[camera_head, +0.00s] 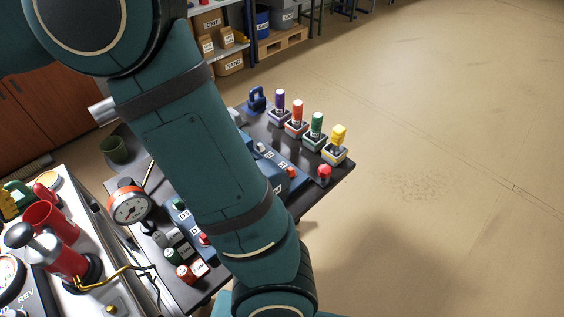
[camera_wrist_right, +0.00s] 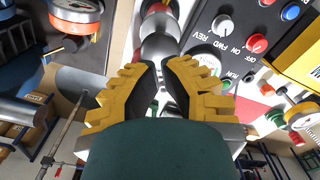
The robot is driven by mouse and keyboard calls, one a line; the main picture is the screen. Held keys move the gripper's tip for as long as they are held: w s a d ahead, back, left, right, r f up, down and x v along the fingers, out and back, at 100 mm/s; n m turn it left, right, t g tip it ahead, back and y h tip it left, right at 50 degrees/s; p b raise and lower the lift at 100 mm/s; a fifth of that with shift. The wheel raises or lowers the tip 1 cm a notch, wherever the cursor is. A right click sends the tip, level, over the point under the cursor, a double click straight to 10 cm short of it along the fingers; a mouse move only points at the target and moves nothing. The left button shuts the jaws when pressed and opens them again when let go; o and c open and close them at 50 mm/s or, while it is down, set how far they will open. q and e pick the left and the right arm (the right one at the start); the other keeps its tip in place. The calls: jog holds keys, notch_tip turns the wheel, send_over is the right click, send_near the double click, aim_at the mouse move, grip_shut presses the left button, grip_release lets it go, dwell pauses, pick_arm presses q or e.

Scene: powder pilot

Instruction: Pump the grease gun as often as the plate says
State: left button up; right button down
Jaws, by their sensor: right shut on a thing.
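The grease gun (camera_head: 65,258) is the red cylinder at the lower left of the head view, with a grey ball-ended handle (camera_head: 19,236) and a thin brass pipe (camera_head: 105,278). In the right wrist view my right gripper (camera_wrist_right: 160,78) has its yellow fingers closed together at the grey handle (camera_wrist_right: 158,47), with red beyond it. The fingers hide the exact contact. I cannot make out a plate with a pump count.
A red-ringed gauge (camera_head: 130,207) stands by the dark table (camera_head: 335,172) with several coloured handles. A red funnel-like cup (camera_head: 48,216) is close beside the gun. A REV/FWD control panel (camera_wrist_right: 233,28) is near my right gripper. The floor at right is free.

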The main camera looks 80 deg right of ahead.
aim_at(16, 233)
jog(key=shift+f, duration=0.2)
dwell(0.5)
jog(key=shift+f+b, duration=1.55)
jog(key=shift+f, duration=0.95)
jog(key=shift+f+b, duration=0.3)
jog(key=shift+f, duration=0.15)
jog(key=shift+r, duration=0.15)
jog(key=shift+r+p, duration=2.85)
jog(key=shift+r, duration=0.15)
jog(key=shift+f, duration=0.3)
